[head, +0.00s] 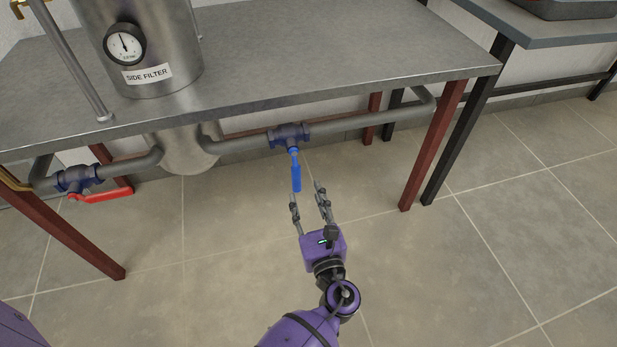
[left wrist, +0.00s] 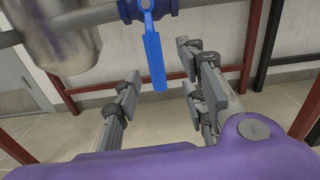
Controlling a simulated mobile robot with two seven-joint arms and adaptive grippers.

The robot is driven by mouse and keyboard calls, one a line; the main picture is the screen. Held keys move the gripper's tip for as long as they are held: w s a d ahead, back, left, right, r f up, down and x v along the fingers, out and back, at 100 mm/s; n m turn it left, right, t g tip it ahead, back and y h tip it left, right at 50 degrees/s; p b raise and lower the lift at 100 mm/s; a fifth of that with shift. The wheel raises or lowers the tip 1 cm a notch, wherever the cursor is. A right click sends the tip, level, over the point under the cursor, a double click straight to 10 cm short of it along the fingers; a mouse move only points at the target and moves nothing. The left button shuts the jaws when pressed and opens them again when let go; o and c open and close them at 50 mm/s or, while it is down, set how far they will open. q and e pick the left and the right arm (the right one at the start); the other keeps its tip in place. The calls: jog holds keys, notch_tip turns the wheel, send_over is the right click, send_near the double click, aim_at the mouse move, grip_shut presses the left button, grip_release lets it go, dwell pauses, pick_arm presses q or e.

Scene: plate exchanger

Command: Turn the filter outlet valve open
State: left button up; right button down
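A valve with a dark blue body (head: 289,136) sits on the grey pipe to the right of the filter tank, below the table top. Its blue lever (head: 296,174) points out across the pipe, toward me. The lever also shows in the left wrist view (left wrist: 154,60), hanging from the valve above the space between the fingers. My left gripper (head: 307,193) is open, with its fingertips close to the lever's free end. I cannot tell whether they touch it. No label shows which valve is the outlet. My right gripper is not in view.
A second valve (head: 77,179) with a red lever (head: 103,195) lying roughly along the pipe is at the left. The "SIDE FILTER" tank (head: 150,50) passes through the metal table (head: 330,50). Red-brown table legs (head: 432,145) stand either side. The tiled floor between them is clear.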

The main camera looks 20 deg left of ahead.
aim_at(297, 180)
pick_arm(q)
jog(key=shift+m, duration=0.3)
jog(key=x, duration=0.4)
jog(key=b+x, duration=0.1)
jog(key=x, duration=0.3)
jog(key=shift+s+a+b, duration=0.25)
jog(key=shift+a+b, duration=0.05)
jog(key=shift+a, duration=0.05)
jog(key=shift+r, duration=0.1)
jog(key=shift+c, duration=0.2)
grip_shut()
